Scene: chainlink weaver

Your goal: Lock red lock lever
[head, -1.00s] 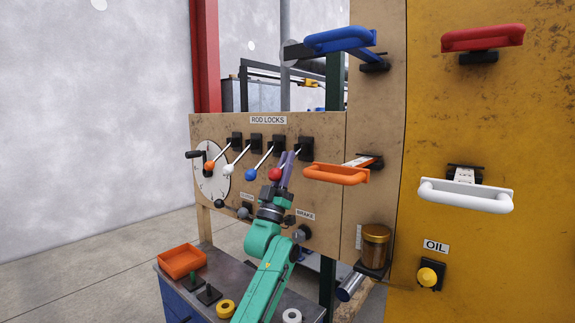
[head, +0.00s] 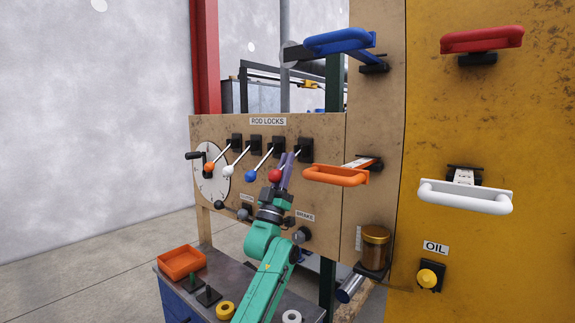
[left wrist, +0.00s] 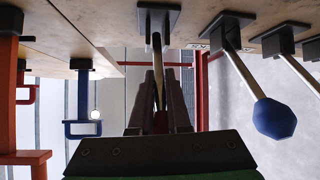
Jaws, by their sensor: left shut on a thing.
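The red lock lever (head: 275,175) is the rightmost of the levers on the rod locks panel. Its red ball end points down and to the left, like the other levers. My left gripper (head: 283,172) is at this ball and is shut on it. The fingers hide part of the ball. My right gripper is in neither view.
Blue (head: 251,174), white (head: 228,171) and orange (head: 209,166) levers stand in a row to the left. An orange handle (head: 336,175) juts out close to the right of my gripper. An orange tray (head: 181,263) sits on the bench below.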

